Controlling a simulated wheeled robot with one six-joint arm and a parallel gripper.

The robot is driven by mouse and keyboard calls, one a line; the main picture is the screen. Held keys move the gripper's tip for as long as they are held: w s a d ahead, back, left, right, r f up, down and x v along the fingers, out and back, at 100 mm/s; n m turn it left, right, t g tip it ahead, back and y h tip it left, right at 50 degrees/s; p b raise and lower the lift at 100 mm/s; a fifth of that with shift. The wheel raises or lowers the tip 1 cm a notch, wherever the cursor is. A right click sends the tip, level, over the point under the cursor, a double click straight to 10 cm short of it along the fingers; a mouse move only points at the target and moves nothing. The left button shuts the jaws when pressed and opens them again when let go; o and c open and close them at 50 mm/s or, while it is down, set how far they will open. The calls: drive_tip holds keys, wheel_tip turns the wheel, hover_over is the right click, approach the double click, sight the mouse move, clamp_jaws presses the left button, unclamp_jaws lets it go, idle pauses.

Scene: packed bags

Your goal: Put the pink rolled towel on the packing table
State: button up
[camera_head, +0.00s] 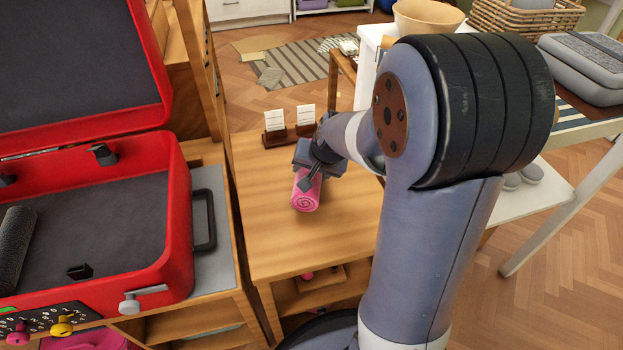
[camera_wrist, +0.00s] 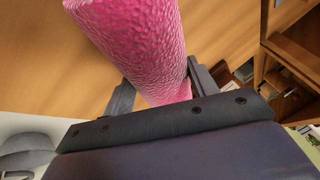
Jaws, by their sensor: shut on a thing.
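The pink rolled towel (camera_head: 306,194) shows its spiral end toward the viewer over the wooden table (camera_head: 268,228) in the middle of the head view. In the wrist view the textured pink towel (camera_wrist: 135,40) runs up between the two dark fingers. My gripper (camera_head: 308,180) is shut on the towel, with a finger on either side in the wrist view (camera_wrist: 158,88). The towel is at or just above the tabletop; I cannot tell whether it touches. The gripper hides part of it.
An open red suitcase (camera_head: 180,215) with a dark roll (camera_head: 15,245) inside stands on the left. Two small card holders (camera_head: 275,138) stand at the wooden table's back edge. The table's front and left are clear. A white table with a bowl (camera_head: 427,14) and basket (camera_head: 515,18) is at right.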

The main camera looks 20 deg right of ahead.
drive_tip(key=shift+f, duration=0.9)
drive_tip(key=shift+f, duration=0.1)
drive_tip(key=o, duration=1.1)
drive_tip(key=shift+r, duration=0.2)
drive_tip(key=p+v, duration=0.4)
drive_tip(key=v, duration=0.8)
drive_tip(key=shift+f, duration=0.15)
